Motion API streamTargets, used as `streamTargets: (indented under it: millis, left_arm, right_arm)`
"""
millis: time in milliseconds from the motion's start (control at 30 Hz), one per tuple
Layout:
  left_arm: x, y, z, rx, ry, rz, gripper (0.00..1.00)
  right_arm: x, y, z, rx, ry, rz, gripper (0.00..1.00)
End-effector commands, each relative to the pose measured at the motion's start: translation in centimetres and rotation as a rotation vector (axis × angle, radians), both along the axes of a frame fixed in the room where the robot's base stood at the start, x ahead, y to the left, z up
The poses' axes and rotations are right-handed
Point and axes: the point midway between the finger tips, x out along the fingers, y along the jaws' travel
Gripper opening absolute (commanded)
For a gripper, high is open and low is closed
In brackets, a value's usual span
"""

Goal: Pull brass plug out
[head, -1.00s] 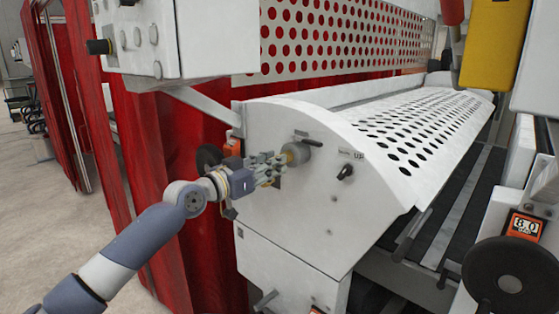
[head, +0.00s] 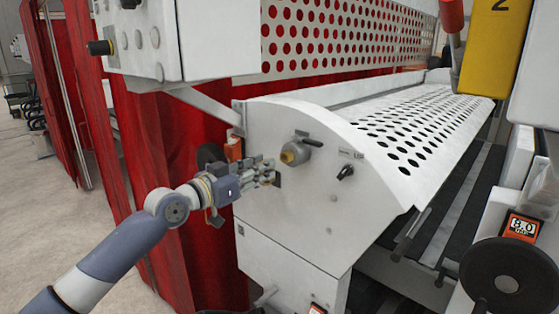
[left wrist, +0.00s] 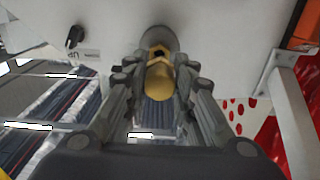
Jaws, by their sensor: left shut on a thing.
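My left gripper (head: 268,170) is beside the white end panel of the roller coater, to the left of and a little below a grey cylinder (head: 307,148) with a brass-coloured end (head: 289,157). In the left wrist view, my left gripper (left wrist: 160,72) is shut on the brass plug (left wrist: 159,84), a rounded yellow piece between its fingers. Beyond it shows a brass hexagonal ring (left wrist: 158,50) with a dark centre on the grey cylinder. The plug is apart from the ring as far as I can tell. In the head view the fingers hide the plug. My right gripper is not in view.
The white end panel (head: 300,215) carries a black knob (head: 345,172) right of the cylinder. A grey control box (head: 150,40) overhangs at upper left. Red curtains (head: 190,130) hang behind my arm. Open floor (head: 60,220) lies to the left.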

Motion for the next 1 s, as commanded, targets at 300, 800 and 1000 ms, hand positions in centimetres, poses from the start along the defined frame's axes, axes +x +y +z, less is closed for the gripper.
streamTargets:
  millis: [300,800,1000]
  left_arm:
    - [-0.6,0.5,0.1,-0.001,-0.002,0.0,0.0]
    - [-1.4,1.4,0.1,-0.001,-0.001,0.0,0.0]
    - [-2.2,2.2,0.1,0.001,-0.002,0.0,0.0]
  right_arm:
    - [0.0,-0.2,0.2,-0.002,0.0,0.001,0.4]
    - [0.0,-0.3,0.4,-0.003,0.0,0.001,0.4]
    - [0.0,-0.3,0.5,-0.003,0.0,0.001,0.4]
